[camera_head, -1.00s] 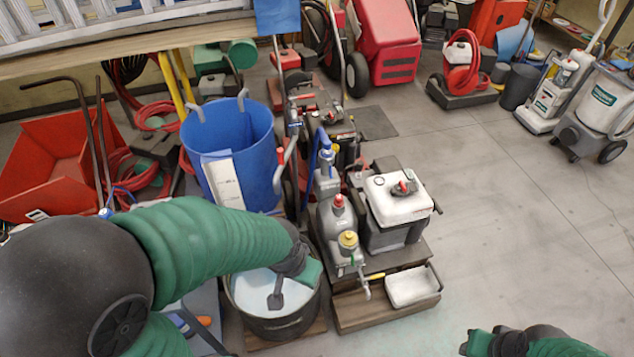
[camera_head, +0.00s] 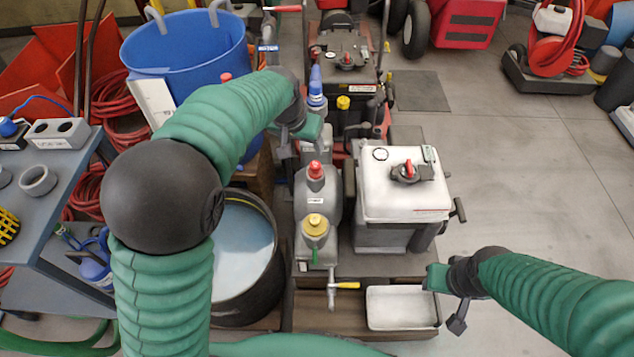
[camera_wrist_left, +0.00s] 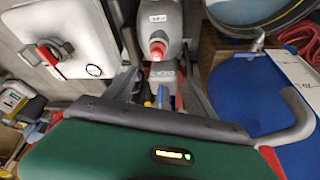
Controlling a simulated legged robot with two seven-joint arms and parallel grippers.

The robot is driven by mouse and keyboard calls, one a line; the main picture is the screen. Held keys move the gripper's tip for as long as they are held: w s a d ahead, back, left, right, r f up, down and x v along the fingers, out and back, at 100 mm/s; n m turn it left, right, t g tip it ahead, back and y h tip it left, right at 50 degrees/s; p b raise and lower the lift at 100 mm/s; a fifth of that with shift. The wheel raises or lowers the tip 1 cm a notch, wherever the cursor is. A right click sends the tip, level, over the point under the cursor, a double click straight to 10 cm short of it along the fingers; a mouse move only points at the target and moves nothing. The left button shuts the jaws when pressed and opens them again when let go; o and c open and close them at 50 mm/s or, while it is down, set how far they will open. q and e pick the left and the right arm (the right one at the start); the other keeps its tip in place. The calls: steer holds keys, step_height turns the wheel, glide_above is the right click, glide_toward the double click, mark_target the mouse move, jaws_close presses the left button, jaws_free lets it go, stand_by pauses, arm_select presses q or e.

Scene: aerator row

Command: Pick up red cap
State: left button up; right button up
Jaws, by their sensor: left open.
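The cap also shows in the left wrist view (camera_wrist_left: 157,48), just beyond my fingers. My left gripper (camera_head: 302,138) is open and empty, just behind the red cap in the head view and apart from it. In the left wrist view its two grey fingers (camera_wrist_left: 160,90) are spread, with a blue-topped bottle between them in the picture. My right gripper (camera_head: 449,298) is beside the white tray at the lower right; its jaw opening is unclear.
A white tank with a red knob (camera_head: 403,195) stands to the right. A black bucket of pale liquid (camera_head: 270,292) is to the left, below a blue bin (camera_head: 190,45). Open floor (camera_head: 500,180) lies further right.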

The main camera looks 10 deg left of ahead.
arm_select(q)
steer(key=b, duration=0.2)
glide_toward(315, 164)
steer(key=a, duration=0.1)
steer(key=x, duration=0.2)
steer(key=b+x, duration=0.1)
steer(key=x, duration=0.1)
steer(key=b+x, duration=0.1)
steer(key=shift+w+d+f, duration=0.15)
steer(key=shift+d+f, duration=0.2)
steer(key=shift+d, duration=0.1)
steer(key=b+x, duration=0.3)
steer(key=x, duration=0.2)
steer(key=shift+f, duration=0.15)
steer(key=shift+d+r, duration=0.1)
steer(key=shift+r, duration=0.1)
steer(key=shift+c, duration=0.6)
jaws_close()
arm_select(e)
steer(key=s+x, duration=0.1)
steer(key=x, duration=0.6)
steer(key=shift+s+a+f, duration=0.2)
steer(key=shift+s+a, duration=0.05)
steer(key=shift+s, duration=0.2)
